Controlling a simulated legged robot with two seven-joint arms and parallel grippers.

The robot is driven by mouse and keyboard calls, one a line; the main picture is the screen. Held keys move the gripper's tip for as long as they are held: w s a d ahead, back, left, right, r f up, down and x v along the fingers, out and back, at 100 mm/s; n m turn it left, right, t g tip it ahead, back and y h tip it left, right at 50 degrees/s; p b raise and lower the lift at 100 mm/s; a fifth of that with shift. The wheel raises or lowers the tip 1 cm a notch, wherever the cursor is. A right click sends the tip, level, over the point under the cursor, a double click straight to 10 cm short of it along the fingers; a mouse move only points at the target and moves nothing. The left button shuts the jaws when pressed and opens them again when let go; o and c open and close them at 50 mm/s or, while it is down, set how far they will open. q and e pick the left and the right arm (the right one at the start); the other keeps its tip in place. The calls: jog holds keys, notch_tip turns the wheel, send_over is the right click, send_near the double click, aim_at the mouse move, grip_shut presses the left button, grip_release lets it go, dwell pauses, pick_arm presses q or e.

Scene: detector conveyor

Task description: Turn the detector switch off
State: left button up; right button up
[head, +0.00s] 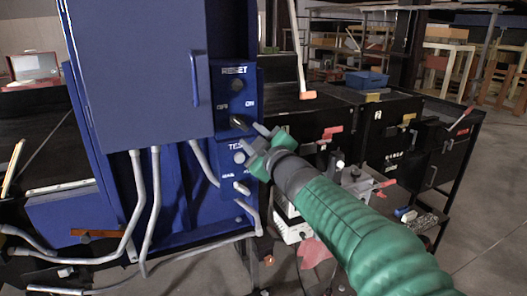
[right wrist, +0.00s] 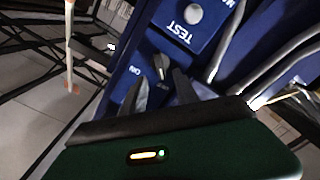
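The blue detector cabinet (head: 150,75) stands at the left in the head view. Its side panel has a dark lever switch (head: 238,122) below the OFF and ON labels and above the TEST button (head: 240,157). My green right gripper (head: 251,138) is at this panel, just right of and below the switch. In the right wrist view the switch (right wrist: 161,66) shows between the two dark fingertips (right wrist: 157,77), which are apart. Whether a finger touches the lever, and its exact setting, I cannot tell. My left gripper is not in view.
A RESET button (head: 237,85) is above the switch and a second small switch (head: 241,188) is below TEST. Grey conduits (head: 152,210) run under the cabinet. Black cabinets (head: 385,125) stand behind, to the right. Floor at the far right is clear.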

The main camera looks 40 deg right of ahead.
jog(key=v, duration=0.8)
jog(key=shift+p, duration=0.4)
